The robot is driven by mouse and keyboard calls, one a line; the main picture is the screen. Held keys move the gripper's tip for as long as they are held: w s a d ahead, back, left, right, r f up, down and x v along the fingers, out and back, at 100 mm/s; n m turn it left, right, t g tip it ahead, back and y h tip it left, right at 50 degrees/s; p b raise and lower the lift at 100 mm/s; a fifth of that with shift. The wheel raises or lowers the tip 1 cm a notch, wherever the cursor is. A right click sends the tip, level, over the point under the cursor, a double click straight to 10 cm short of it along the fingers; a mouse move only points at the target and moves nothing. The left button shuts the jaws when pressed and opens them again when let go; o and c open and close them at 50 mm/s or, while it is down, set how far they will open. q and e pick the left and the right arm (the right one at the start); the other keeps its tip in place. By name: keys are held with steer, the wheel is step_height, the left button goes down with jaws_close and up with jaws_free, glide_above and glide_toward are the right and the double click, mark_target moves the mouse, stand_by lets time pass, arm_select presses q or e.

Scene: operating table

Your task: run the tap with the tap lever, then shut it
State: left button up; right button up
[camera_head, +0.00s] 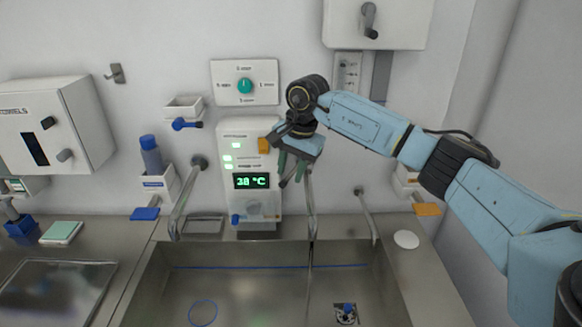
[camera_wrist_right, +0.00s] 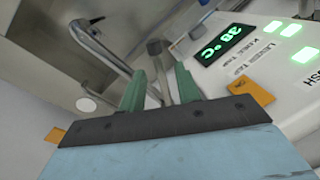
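The middle tap (camera_head: 310,205) stands at the back of the steel sink, right of the panel reading 38 °C. Its curved spout (camera_wrist_right: 108,50) shows in the right wrist view. My right gripper (camera_head: 291,180) is at the panel's right edge, above the tap, pointing down. In the right wrist view its green fingers (camera_wrist_right: 160,70) are apart. A grey rod with a dark end (camera_wrist_right: 155,47), apparently the tap lever, shows in the gap between them; contact cannot be told. A thin line runs down below the spout; I cannot tell whether it is water. My left gripper is out of view.
The control panel (camera_head: 247,205) is close on the gripper's left, with an orange tab (camera_head: 264,146) beside it. Other taps stand left (camera_head: 184,200) and right (camera_head: 368,215). The sink (camera_head: 260,285) below holds a blue ring (camera_head: 203,313). A white disc (camera_head: 406,239) lies right.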

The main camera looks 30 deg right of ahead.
steer(key=shift+c, duration=0.4)
jaws_close()
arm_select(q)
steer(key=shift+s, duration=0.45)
